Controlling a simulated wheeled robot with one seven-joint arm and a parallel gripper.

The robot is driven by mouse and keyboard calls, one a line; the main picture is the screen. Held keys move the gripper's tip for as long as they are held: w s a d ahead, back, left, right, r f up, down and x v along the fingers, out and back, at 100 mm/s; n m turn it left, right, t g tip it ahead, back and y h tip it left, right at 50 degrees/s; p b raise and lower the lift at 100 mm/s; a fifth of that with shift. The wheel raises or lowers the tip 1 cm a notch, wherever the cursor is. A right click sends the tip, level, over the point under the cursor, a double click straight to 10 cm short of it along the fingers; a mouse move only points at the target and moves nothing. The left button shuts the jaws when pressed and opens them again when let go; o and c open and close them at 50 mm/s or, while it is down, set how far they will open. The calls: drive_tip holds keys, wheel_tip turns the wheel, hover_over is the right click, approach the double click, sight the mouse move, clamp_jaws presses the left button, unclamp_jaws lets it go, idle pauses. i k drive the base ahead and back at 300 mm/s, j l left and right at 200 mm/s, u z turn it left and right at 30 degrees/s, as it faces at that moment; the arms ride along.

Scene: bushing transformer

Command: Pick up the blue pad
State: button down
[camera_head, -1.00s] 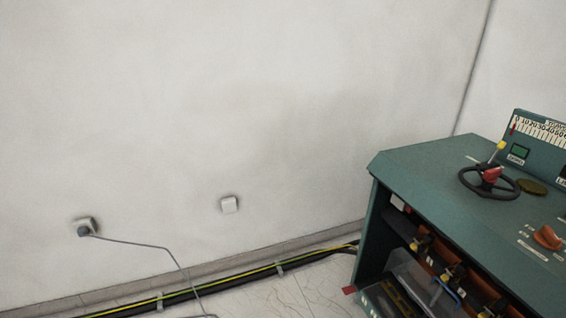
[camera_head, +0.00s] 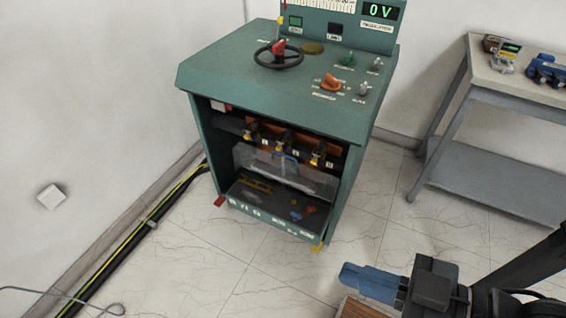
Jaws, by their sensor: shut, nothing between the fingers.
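No blue pad can be made out for certain. A blue object (camera_head: 547,71) lies on the grey table (camera_head: 515,86) at the right, cut by the picture edge; I cannot tell whether it is the pad. My gripper (camera_head: 348,278), dark with blue fingers pointing left, is at the bottom right. Its fingers are shut and empty. It is well apart from the table and the blue object.
A green control cabinet (camera_head: 225,75) with a black handwheel (camera_head: 279,56) and open front stands in the middle. A wooden surface (camera_head: 358,309) shows below my gripper. Cables (camera_head: 125,245) run along the left wall. Tiled floor is clear between cabinet and table.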

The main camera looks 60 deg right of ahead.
sight(544, 57)
drive_tip(key=z, duration=3.1)
drive_tip(key=i+l, duration=0.15)
drive_tip(key=i, duration=0.4)
drive_tip(key=i+l+u, duration=0.1)
drive_tip(key=i, duration=0.45)
drive_tip(key=i+l, duration=0.25)
drive_tip(key=i, duration=0.8)
drive_tip(key=j+u, duration=0.05)
